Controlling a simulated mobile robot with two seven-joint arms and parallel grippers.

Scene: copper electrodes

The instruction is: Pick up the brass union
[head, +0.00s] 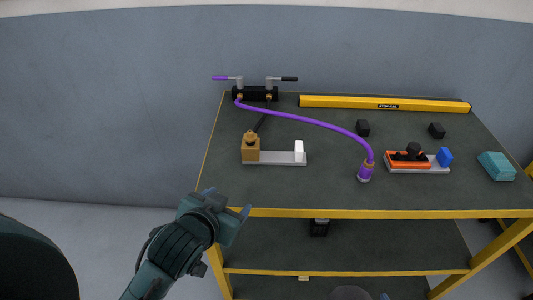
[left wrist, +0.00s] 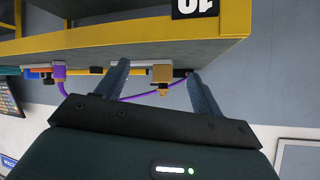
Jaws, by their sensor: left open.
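A brass-coloured fitting (head: 250,154), a square block with a rounder top, stands at the left end of a pale plate (head: 277,158) on the table. I cannot tell for certain which is the union. My left gripper (head: 228,203) is open and empty, off the table's front left corner, apart from both. The left wrist view is upside down; the fitting (left wrist: 162,74) shows between the spread fingers (left wrist: 162,88), farther off. Only a sliver at the bottom edge may be my right gripper.
The purple hose (head: 310,122) arches from a black valve block (head: 255,94) to its end fitting. A white block (head: 299,151) shares the plate. An orange part (head: 409,162) and teal block (head: 496,166) lie right. The yellow front edge (head: 350,213) lies beside my left gripper.

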